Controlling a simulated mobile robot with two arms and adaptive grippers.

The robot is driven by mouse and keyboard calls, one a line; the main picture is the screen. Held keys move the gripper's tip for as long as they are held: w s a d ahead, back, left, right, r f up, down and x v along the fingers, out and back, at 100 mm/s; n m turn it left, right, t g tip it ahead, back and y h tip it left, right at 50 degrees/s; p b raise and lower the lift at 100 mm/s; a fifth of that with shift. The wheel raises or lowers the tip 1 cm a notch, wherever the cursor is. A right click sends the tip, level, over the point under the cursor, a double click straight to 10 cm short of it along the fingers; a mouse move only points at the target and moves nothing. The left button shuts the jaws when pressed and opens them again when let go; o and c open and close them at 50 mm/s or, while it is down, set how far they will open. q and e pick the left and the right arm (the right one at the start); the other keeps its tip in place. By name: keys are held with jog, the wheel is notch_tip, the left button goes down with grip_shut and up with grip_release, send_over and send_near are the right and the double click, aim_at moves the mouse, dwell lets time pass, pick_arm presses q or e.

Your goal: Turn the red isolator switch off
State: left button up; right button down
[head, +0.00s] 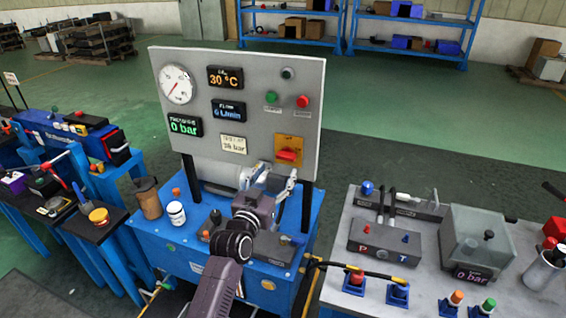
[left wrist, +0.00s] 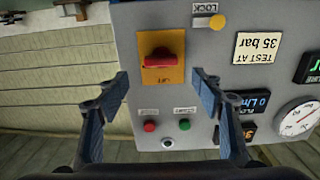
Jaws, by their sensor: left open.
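The red isolator switch (head: 288,155) is on a yellow-orange plate (head: 291,140) at the lower right of the grey panel (head: 250,75). In the left wrist view, which shows the panel upside down, the red switch (left wrist: 162,60) has its bar lying roughly level across the plate (left wrist: 151,76). My left gripper (head: 275,178) is open and empty, in front of and just below the switch in the head view. In the left wrist view, the fingers (left wrist: 159,76) stand wide on both sides of the plate, apart from the switch. My right gripper is not in view.
The panel also bears a round gauge (head: 177,84), lit displays, a green button (head: 270,97) and a red button (head: 303,101). A white jar (head: 176,214) and brown bottle (head: 147,199) stand on the blue bench below. A grey bench (head: 420,285) with hydraulic parts is at right.

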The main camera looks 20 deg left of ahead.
aim_at(285, 159)
pick_arm(q)
jog(key=w+p, duration=0.1)
jog(key=w, duration=0.5)
jog(key=shift+w+f, duration=0.1)
jog(key=shift+w, duration=0.75)
jog(key=shift+f, duration=0.1)
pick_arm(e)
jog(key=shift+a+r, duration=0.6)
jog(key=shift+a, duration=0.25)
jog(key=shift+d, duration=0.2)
pick_arm(q)
jog(key=c, duration=1.2)
jog(key=shift+o, duration=0.2)
